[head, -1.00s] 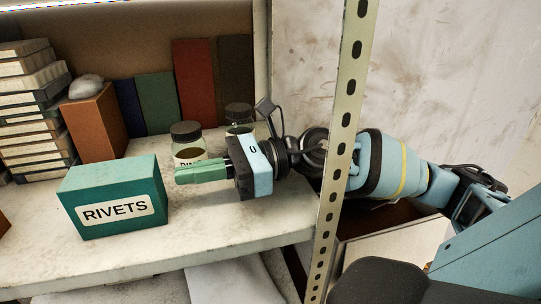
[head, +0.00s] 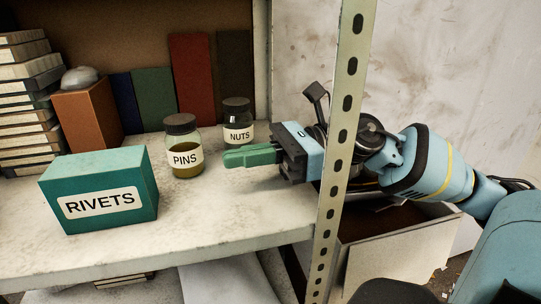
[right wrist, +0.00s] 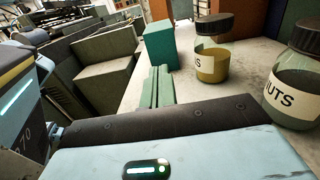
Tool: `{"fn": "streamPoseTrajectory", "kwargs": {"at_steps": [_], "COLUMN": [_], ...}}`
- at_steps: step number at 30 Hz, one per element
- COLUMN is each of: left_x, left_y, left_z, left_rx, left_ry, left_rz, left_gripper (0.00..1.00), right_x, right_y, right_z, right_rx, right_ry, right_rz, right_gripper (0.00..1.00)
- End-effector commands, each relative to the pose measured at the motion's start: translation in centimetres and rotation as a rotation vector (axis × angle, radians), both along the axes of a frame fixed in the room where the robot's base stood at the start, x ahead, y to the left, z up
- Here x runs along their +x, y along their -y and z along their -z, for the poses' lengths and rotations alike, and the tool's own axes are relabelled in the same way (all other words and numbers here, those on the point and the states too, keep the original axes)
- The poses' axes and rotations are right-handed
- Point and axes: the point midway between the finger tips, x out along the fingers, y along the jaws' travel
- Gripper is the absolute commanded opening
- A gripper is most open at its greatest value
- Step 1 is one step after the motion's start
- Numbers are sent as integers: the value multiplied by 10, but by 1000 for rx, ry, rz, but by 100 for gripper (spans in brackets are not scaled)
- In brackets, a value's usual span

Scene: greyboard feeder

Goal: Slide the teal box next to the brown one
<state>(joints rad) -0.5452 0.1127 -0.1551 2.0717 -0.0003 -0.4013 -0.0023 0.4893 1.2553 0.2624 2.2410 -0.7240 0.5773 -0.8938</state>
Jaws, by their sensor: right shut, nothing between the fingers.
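The teal box (head: 98,190), labelled RIVETS, stands upright near the shelf's front edge. It also shows beyond my fingers in the right wrist view (right wrist: 160,45). An orange-brown box (head: 88,123) stands behind it with a rounded grey lump on top; whether the two touch is hard to tell. My right gripper (head: 226,158) is shut and empty, its green fingers pointing left at the teal box with a clear gap. The fingers show in the right wrist view (right wrist: 157,88). My left gripper is out of view.
Upright books (head: 193,80) line the back, and a book stack (head: 30,100) stands left. A slotted metal post (head: 345,130) crosses before my right arm. The front shelf surface (head: 205,215) is clear.

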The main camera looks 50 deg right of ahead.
Motion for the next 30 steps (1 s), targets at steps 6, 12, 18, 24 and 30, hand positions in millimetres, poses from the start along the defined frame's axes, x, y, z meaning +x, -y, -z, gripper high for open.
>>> {"fn": "streamPoseTrajectory", "kwargs": {"at_steps": [6,12,18,24,30], "left_x": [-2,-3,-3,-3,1], "left_y": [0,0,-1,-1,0], "left_z": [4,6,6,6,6], "left_rx": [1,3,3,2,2], "left_ry": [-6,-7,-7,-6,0], "left_rz": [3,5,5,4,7], "left_gripper": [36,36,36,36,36], "right_x": [-8,-16,-20,-21,-20], "right_y": [15,30,37,38,37], "right_z": [2,0,0,0,0], "right_rx": [1,3,0,0,0], "right_ry": [-4,-1,-1,-1,-1], "right_rz": [3,2,2,2,2], "right_gripper": [0,0,0,0,0]}}
